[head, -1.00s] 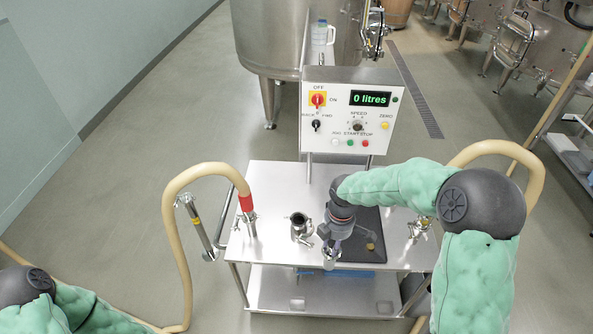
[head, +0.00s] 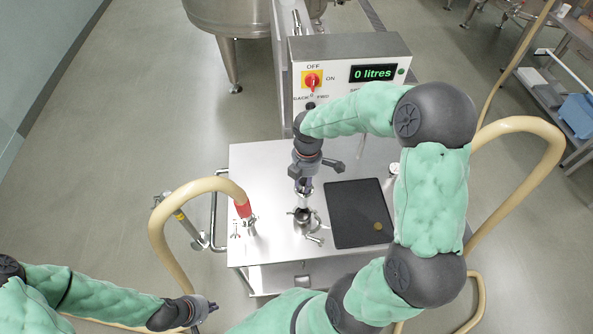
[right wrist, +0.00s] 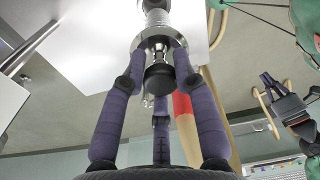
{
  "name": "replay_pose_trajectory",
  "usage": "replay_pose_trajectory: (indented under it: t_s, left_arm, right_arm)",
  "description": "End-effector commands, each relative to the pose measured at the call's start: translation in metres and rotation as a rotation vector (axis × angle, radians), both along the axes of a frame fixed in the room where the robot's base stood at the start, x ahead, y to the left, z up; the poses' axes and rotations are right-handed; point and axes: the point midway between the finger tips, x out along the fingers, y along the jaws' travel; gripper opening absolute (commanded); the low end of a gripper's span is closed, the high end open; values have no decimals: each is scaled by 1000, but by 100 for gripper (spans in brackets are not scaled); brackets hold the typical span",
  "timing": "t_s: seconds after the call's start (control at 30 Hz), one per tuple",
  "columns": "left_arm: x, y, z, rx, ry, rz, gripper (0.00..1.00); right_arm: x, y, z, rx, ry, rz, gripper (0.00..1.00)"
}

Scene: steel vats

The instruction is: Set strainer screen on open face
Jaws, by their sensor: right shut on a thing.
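My right gripper (head: 303,182) points down over the steel trolley top and is shut on a small piece, which I take to be the strainer screen. In the right wrist view the piece (right wrist: 158,76) shows a dark round end and shiny metal between my fingers (right wrist: 160,70). Directly below it stands a small steel fitting with an open top (head: 306,220), apparently the strainer body. The piece is close above its mouth; I cannot tell whether they touch. My left gripper (head: 205,306) is low at the left, away from the trolley; its finger opening is unclear.
A dark mat (head: 352,200) with a small brass-coloured round thing (head: 378,226) lies to the right on the trolley top (head: 262,165). A hose with a red end (head: 243,208) stands at the left. The control box (head: 345,72) rises behind.

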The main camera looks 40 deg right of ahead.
Motion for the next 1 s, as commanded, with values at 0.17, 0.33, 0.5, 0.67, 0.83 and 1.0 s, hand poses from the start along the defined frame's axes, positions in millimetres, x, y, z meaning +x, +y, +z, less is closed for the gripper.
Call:
replay_pose_trajectory:
  t_s: [0.17,0.33,0.5,0.67,0.83,1.0]
  left_arm:
    - [0,0,0,0,-1,0,0]
    - [0,0,0,0,-1,0,0]
    - [1,0,-2,0,-1,0,0]
    - [1,0,-9,0,-1,0,0]
    - [1,0,-18,0,-1,0,0]
    - [1,0,-29,0,-2,1,0]
  right_arm:
    - [0,0,0,0,-1,0,0]
    - [0,0,0,-1,-2,0,0]
    - [0,0,-2,-9,-2,2,0]
    - [0,0,-11,-9,-2,3,0]
    - [0,0,-25,-9,-2,3,0]
    - [0,0,-40,-9,-2,3,0]
